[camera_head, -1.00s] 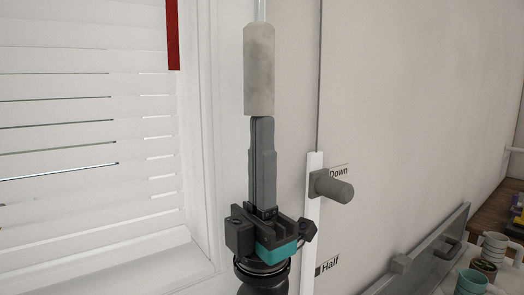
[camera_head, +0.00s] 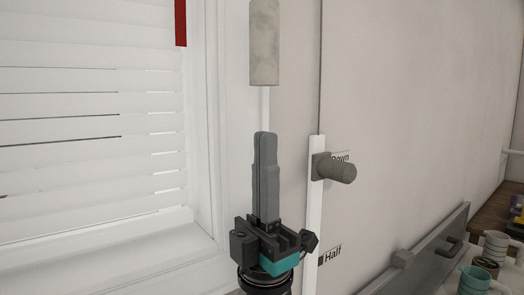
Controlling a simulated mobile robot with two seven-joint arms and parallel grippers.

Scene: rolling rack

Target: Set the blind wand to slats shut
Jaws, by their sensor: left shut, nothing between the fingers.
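The blind wand (camera_head: 264,45) hangs upright at the top middle, a thick grey handle seen from the side. The blind (camera_head: 85,110) is at the left, with white slats and thin gaps showing between several of them. My left gripper (camera_head: 265,138) points up below the wand's lower end, shut and empty, with a clear gap between its fingertips and the wand. My right gripper is not in view.
A grey peg knob (camera_head: 340,170) sits on a white vertical strip (camera_head: 314,215) right of my gripper, beside the labels "Down" and "Half". A red strip (camera_head: 180,22) hangs by the blind. Several cups, including a teal one (camera_head: 475,282), stand at the lower right.

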